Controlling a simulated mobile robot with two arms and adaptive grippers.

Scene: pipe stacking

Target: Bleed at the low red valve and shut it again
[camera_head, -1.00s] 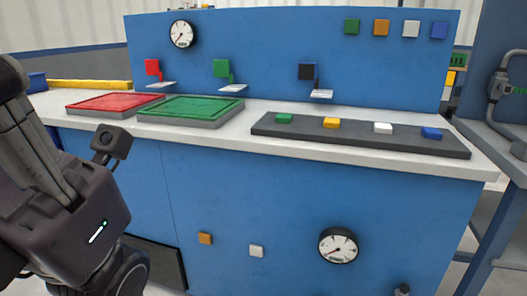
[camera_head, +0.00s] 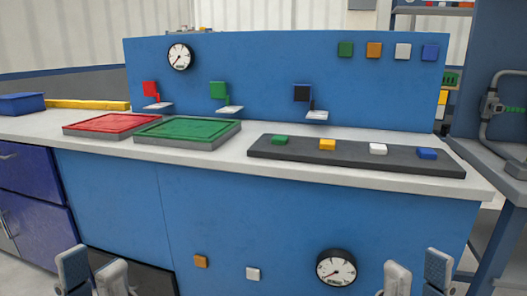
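The blue lower front shows an orange square (camera_head: 201,261), a white square (camera_head: 253,273) and a round gauge (camera_head: 337,268); no red valve is visible there. My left gripper (camera_head: 92,259) is at the bottom left edge, fingers apart and empty. My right gripper (camera_head: 418,261) is at the bottom right, fingers apart and empty, to the right of the gauge. Both grippers are cut off by the frame's lower edge.
A red tray (camera_head: 112,122) and a green tray (camera_head: 188,131) lie on the white counter (camera_head: 30,125). A dark strip (camera_head: 262,148) holds several coloured blocks. An upper gauge (camera_head: 180,57) is on the back panel. A grey pipe frame (camera_head: 490,115) stands at the right.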

